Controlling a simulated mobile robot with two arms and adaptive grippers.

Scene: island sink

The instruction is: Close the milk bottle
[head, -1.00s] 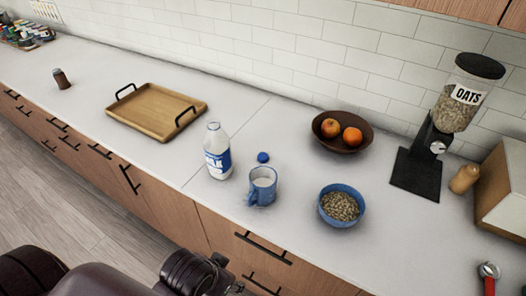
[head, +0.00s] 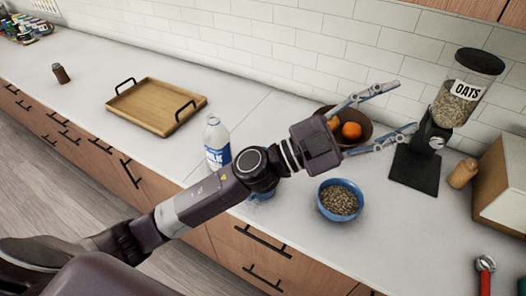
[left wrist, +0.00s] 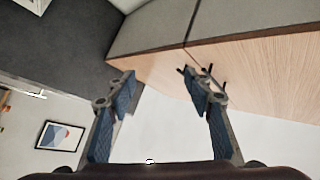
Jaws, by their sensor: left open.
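The milk bottle (head: 216,140), clear and white with a blue label, stands upright on the counter in the head view. No cap shows on its top. The blue cap, seen earlier on the counter right of the bottle, is now hidden behind my left arm. My left gripper (head: 401,111) is open and empty, reaching over the counter to the right of the bottle, in front of the fruit bowl and oats dispenser. Its open fingers also show in the left wrist view (left wrist: 163,88), with nothing between them. My right gripper is not in view.
A blue bowl of oats (head: 340,213) sits below my left gripper. A blue mug (head: 262,194) is mostly hidden by my arm. A brown fruit bowl (head: 367,138), an oats dispenser (head: 467,88) and a wooden tray (head: 152,118) stand around. Counter between tray and bottle is clear.

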